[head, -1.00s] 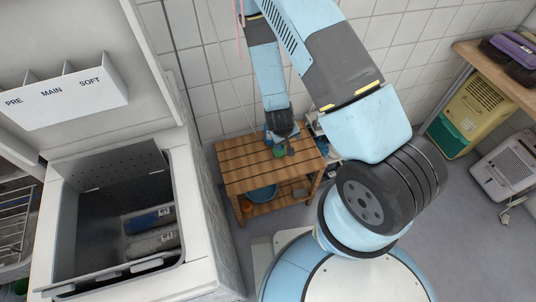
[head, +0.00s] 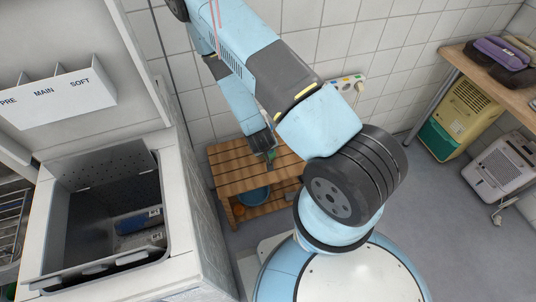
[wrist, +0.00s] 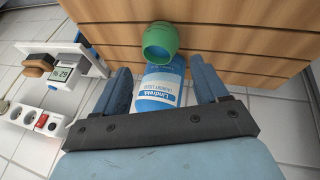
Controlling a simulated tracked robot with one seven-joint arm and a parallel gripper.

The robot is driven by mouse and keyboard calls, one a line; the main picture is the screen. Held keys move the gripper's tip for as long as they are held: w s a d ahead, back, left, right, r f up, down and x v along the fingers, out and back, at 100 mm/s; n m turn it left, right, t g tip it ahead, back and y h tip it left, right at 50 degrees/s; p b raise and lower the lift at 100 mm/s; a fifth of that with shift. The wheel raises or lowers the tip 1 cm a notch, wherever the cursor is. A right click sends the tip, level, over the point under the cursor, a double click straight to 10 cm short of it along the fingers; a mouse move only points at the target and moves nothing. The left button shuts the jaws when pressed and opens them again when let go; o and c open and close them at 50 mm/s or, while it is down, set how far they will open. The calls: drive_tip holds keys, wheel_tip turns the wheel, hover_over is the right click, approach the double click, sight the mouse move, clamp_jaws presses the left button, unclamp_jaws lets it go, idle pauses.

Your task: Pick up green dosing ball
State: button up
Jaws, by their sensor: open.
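The green dosing ball (wrist: 160,42), a hollow cup with a round opening, is on the slatted wooden bench (wrist: 230,42) in the wrist view. A blue bottle with a white laundry-liquid label (wrist: 160,92) lies in line between my jaws and the ball; I cannot tell whether it stands or touches the ball. My gripper (wrist: 160,67) is open, its two blue fingers apart on either side of the bottle in the picture, with the ball beyond the fingertips. In the head view my gripper (head: 268,160) is over the bench, with a bit of green beside it.
A white wall shelf (wrist: 65,60) with a small display and a socket strip (wrist: 38,120) are left in the wrist view. In the head view an open white top-loader (head: 190,190) stands left of the bench. A blue basin (head: 254,196) is under the bench. Tiled wall is behind.

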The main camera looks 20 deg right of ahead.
sight(269, 153)
drive_tip(key=shift+x, duration=4.2)
drive_tip(key=shift+w, duration=0.1)
drive_tip(key=c, duration=0.9)
